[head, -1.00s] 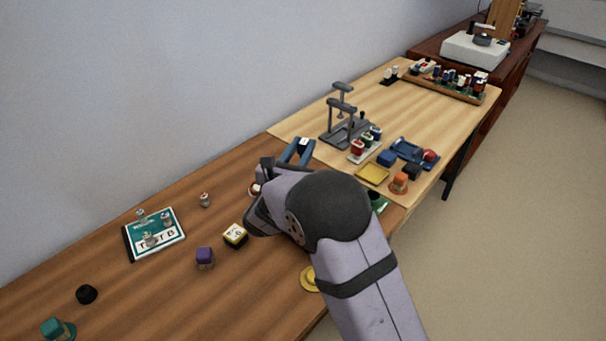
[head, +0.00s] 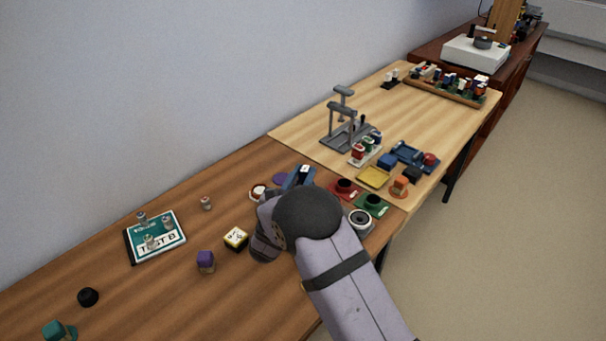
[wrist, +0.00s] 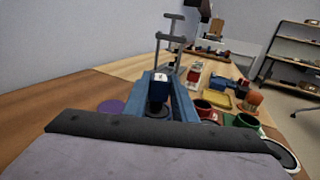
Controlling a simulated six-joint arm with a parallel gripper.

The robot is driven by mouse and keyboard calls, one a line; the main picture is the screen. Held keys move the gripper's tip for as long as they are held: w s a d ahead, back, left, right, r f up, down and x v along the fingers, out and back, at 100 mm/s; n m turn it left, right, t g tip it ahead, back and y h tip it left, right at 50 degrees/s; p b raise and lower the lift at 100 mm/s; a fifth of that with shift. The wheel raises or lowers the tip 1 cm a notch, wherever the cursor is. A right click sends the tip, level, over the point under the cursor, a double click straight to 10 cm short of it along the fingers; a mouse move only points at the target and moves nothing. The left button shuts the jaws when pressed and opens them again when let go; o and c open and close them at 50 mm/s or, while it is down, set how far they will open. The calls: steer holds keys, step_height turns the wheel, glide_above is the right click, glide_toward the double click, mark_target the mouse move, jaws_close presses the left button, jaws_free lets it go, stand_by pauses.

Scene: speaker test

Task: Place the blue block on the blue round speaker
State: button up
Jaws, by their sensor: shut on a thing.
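My gripper (head: 301,174), with blue fingers, is shut on a dark blue block (head: 305,170) with a white patch on top. In the wrist view the block (wrist: 160,86) sits between the fingertips (wrist: 170,92). Just below it, between the fingers, is a dark round thing (wrist: 157,108). It may be the centre of the blue round speaker, but my fingers cover its surroundings. I cannot tell whether the block touches it. My arm hides this spot in the head view.
Red (head: 344,188) and green (head: 373,204) speakers and a white round one (head: 360,221) stand right of my gripper. A purple disc (head: 280,179) lies left.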

steer(key=shift+f, duration=0.15)
steer(key=o, duration=1)
steer(key=shift+o, duration=0.2)
steer(key=shift+r, duration=0.25)
steer(key=shift+s+a+f, duration=0.15)
steer(key=shift+s+a, duration=0.05)
steer(key=shift+s, duration=0.05)
steer(key=b+v, duration=0.1)
steer(key=v, duration=1)
steer(key=shift+s+b, duration=0.2)
steer(key=shift+b, duration=0.1)
